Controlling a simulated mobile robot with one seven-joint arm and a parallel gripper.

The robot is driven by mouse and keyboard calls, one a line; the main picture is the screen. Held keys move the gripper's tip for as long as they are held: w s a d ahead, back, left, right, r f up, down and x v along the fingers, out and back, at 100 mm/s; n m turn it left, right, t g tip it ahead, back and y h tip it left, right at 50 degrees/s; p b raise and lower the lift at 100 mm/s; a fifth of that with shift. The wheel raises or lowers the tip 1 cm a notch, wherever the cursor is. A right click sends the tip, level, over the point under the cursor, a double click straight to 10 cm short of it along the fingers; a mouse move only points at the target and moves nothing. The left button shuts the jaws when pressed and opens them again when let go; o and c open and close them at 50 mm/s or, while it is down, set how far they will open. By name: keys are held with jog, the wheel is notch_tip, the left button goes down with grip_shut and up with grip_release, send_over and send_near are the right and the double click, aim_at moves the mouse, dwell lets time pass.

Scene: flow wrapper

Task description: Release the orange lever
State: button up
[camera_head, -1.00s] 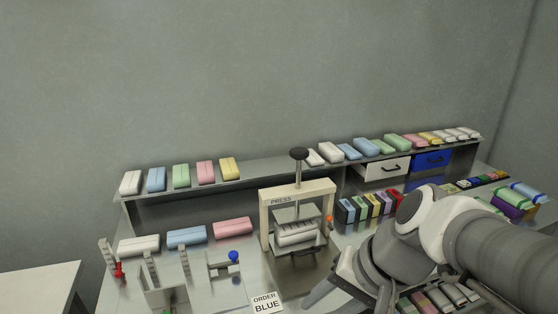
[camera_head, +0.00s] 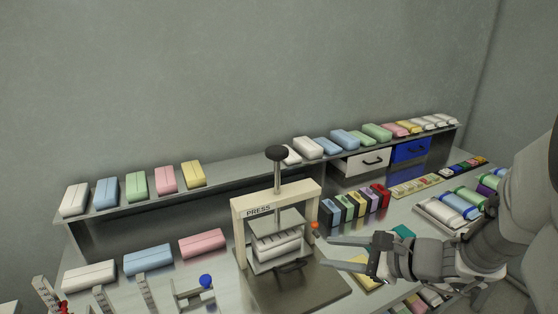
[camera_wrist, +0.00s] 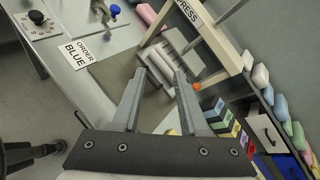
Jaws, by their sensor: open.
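The orange lever (camera_head: 315,225) shows as a small orange knob on the right post of the white press (camera_head: 240,222). It also shows in the wrist view (camera_wrist: 197,86), just beyond and right of my fingertips. My gripper (camera_head: 326,252) is open and empty, to the right of the press with its fingers pointing left at it. In the wrist view my gripper (camera_wrist: 162,80) has its two fingers spread, apart from the knob. A white bar (camera_head: 277,246) lies under the press plate.
A row of coloured boxes (camera_head: 352,206) stands right of the press, close behind my gripper. A shelf with wrapped bars and a white drawer (camera_head: 366,162) runs behind. In the wrist view an ORDER BLUE card (camera_wrist: 76,52) and a blue knob (camera_wrist: 115,10) lie left.

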aim_at(316, 229)
jog(key=w+d+f+m+t+h+b, duration=0.1)
jog(key=w+d+f+m+t+h, duration=0.25)
jog(key=d+m, duration=0.4)
jog(key=shift+n+y, duration=0.35)
jog(key=shift+n, duration=0.1)
jog(key=x, duration=0.5)
jog(key=b+x, duration=0.1)
jog(key=x, duration=0.5)
jog(key=b+x, duration=0.1)
jog(key=x, duration=0.5)
jog(key=shift+d+f, duration=0.35)
jog(key=shift+f, duration=0.1)
grip_shut()
jog(key=shift+w, duration=0.1)
